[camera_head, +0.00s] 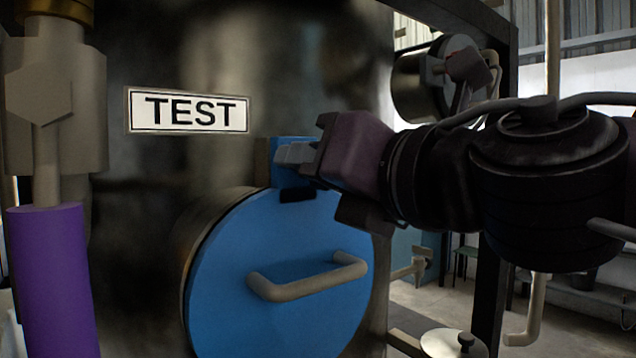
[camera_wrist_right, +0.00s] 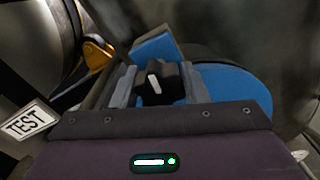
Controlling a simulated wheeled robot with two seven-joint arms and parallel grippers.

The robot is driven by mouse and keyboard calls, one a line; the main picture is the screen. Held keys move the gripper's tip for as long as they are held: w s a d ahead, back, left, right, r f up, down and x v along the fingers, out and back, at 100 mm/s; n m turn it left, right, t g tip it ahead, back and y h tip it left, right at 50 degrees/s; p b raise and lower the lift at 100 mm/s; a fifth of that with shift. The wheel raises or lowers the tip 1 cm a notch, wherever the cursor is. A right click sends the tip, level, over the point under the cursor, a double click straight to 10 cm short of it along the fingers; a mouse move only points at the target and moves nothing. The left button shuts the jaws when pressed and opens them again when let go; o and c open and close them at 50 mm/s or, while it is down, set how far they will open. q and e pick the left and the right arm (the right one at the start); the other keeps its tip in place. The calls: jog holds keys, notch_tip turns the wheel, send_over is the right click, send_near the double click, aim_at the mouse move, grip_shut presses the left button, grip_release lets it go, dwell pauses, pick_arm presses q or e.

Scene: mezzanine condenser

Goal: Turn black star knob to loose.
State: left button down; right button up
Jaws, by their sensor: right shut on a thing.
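The black star knob (camera_wrist_right: 170,90) shows in the right wrist view, between the two grey fingers of my right gripper (camera_wrist_right: 158,86). A pale pointer mark is on its face. My right gripper is shut on the knob. In the head view my right gripper (camera_head: 292,158) reaches in from the right to the blue tab (camera_head: 288,181) at the top of the round blue door (camera_head: 222,285). There the gripper hides most or all of the knob. My left gripper is in neither view.
The blue door has a beige bar handle (camera_head: 310,283) below my gripper. A TEST sign (camera_head: 188,111) is on the dark tank (camera_head: 225,50). A pipe with a purple sleeve (camera_head: 50,285) stands at the left. A dark frame post (camera_head: 493,290) stands at the right.

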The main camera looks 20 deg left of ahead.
jog(key=shift+f+n+b, duration=0.15)
jog(key=shift+n+b, duration=0.15)
jog(key=shift+n, duration=0.5)
jog(key=o, duration=1)
jog(key=shift+c, duration=0.2)
jog(key=b+v, duration=0.2)
jog(key=v, duration=0.5)
jog(key=shift+s+d, duration=0.15)
jog(key=shift+d, duration=0.2)
